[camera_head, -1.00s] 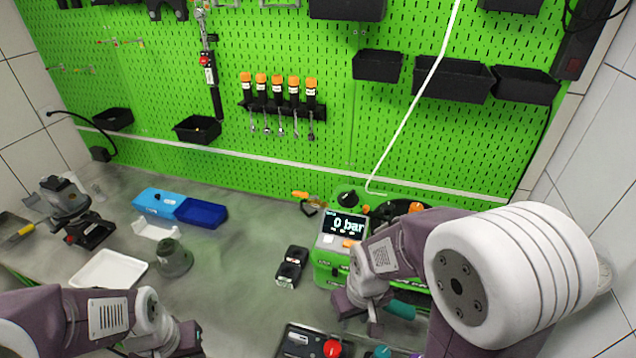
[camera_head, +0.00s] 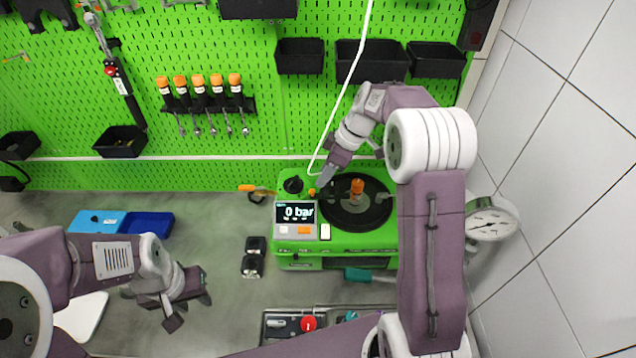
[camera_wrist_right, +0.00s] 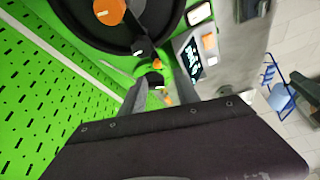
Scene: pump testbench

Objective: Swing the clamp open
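The green pump testbench (camera_head: 345,243) stands on the bench against the pegboard, with a display reading 0 bar (camera_head: 296,212). On its top are a black round plate (camera_head: 350,215) with an orange knob (camera_head: 357,186) and a black knob (camera_head: 293,185). I cannot tell for certain which part is the clamp. My right gripper (camera_head: 322,184) reaches down at the back of the testbench, left of the plate. In the right wrist view its grey fingers (camera_wrist_right: 160,92) are apart, with a small black part (camera_wrist_right: 154,79) just beyond them. My left gripper (camera_head: 190,311) hangs open and empty over the bench.
A white tube (camera_head: 345,90) comes down close to my right gripper. Black bins (camera_head: 372,60) hang above. A pressure gauge (camera_head: 491,220) is right of the testbench. Blue trays (camera_head: 147,224) and a black block (camera_head: 253,257) lie left. The bench between is free.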

